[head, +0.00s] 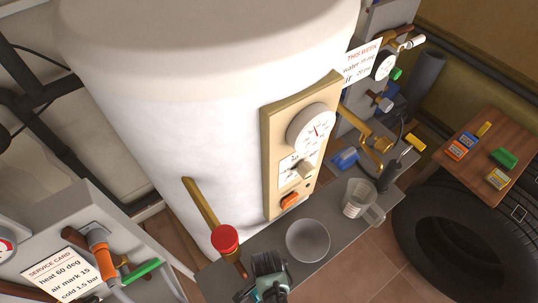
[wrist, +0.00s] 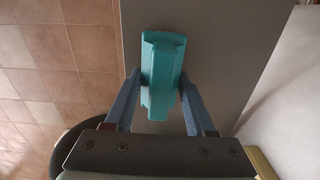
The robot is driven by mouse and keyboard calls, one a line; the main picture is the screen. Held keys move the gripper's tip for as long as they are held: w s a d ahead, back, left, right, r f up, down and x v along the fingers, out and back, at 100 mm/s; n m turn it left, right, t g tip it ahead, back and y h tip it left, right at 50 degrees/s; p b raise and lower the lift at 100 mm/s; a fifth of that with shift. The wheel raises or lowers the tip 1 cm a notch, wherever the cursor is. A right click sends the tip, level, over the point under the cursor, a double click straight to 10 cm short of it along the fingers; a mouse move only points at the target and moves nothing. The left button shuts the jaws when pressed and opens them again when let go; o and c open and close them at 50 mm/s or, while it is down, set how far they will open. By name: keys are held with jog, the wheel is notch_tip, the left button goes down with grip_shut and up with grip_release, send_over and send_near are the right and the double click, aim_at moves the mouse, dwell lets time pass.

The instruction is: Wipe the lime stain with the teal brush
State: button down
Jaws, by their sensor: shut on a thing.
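My gripper (wrist: 160,88) is shut on the teal brush (wrist: 160,65), with a finger on each side of it in the wrist view. In the head view my gripper (head: 262,290) is at the bottom centre, at the front edge of the grey bench (head: 330,238). Only a little teal shows there, beside a dark ribbed part. The brush is over the grey surface in the wrist view; I cannot tell whether it touches. I cannot make out a lime stain in either view.
A round grey bowl (head: 308,241) and a clear jug (head: 358,198) stand on the bench, right of my gripper. The white boiler (head: 190,110) stands behind. Tiled floor (head: 375,265) lies in front.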

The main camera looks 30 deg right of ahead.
aim_at(288, 270)
jog(key=shift+w+d+r, duration=0.1)
jog(key=shift+w+d, duration=0.05)
jog(key=shift+d, duration=1.7)
jog(key=shift+d+b, duration=0.8)
jog(key=shift+d, duration=1.05)
jog(key=shift+a+f+p, duration=0.2)
jog(key=shift+a+p, duration=1.2)
jog(key=shift+a, duration=1.6)
jog(key=shift+s+a, duration=0.2)
jog(key=shift+a, duration=0.45)
jog(key=shift+s+a+f, duration=0.1)
jog(key=shift+a+f, duration=0.1)
jog(key=r+p, duration=0.6)
jog(key=shift+w+r, duration=0.15)
jog(key=shift+w, duration=0.05)
jog(key=shift+d, duration=0.1)
